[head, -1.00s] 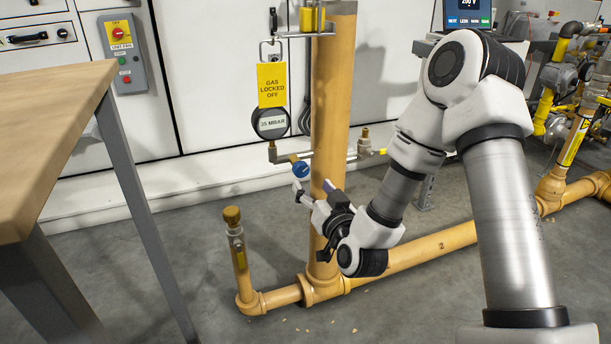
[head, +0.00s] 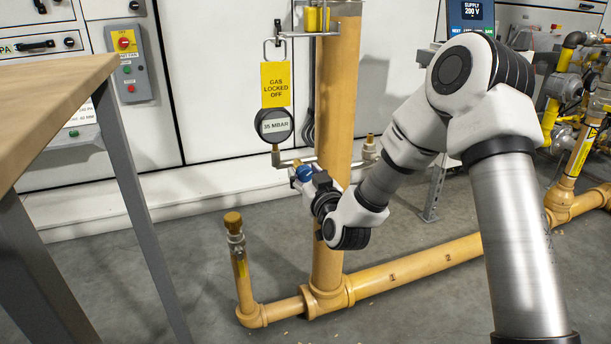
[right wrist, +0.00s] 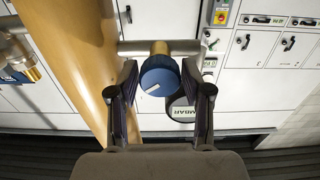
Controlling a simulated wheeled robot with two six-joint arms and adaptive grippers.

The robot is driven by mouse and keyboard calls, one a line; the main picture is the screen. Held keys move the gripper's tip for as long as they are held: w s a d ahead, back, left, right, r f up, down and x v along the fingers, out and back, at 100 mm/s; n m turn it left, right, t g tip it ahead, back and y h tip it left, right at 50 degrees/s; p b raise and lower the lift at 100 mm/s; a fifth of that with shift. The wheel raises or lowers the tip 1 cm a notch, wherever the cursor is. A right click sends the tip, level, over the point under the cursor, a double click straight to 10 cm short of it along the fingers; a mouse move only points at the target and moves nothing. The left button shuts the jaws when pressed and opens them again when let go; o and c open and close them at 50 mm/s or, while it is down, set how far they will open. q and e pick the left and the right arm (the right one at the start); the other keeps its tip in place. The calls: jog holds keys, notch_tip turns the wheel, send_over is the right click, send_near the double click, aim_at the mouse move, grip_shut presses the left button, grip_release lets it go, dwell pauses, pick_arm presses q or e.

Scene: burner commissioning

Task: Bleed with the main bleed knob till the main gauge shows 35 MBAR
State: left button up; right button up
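The main gauge (head: 274,125) is a round black-rimmed dial that reads 35 MBAR, under the yellow "GAS LOCKED OFF" tag (head: 275,84). The main bleed knob (head: 305,173) is blue and sits on the thin pipe below the gauge. In the right wrist view the knob (right wrist: 160,77) shows a white pointer mark, between the two dark fingers of my right gripper (right wrist: 159,70). The fingers stand apart, one on each side, with no clear contact. In the head view my right gripper (head: 299,180) is at the knob, partly covering it. My left gripper is not in view.
A thick yellow-brown standpipe (head: 335,120) rises right behind the knob. A capped stub pipe (head: 239,255) stands at the lower left. A wooden table (head: 50,105) fills the left edge. A small brass-fitted valve (head: 370,147) is right of the standpipe.

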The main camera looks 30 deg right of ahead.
jog(key=c, duration=0.6)
jog(key=shift+o, duration=0.2)
jog(key=shift+r+n+p, duration=0.15)
jog(key=shift+n+p, duration=0.45)
jog(key=shift+p, duration=0.25)
jog(key=n+p, duration=0.7)
jog(key=p, duration=0.1)
jog(key=shift+a+r+p, duration=0.1)
jog(key=shift+p, duration=0.25)
jog(key=shift+f+n+p, duration=0.25)
jog(key=shift+n+p, duration=1)
jog(key=shift+n, duration=0.15)
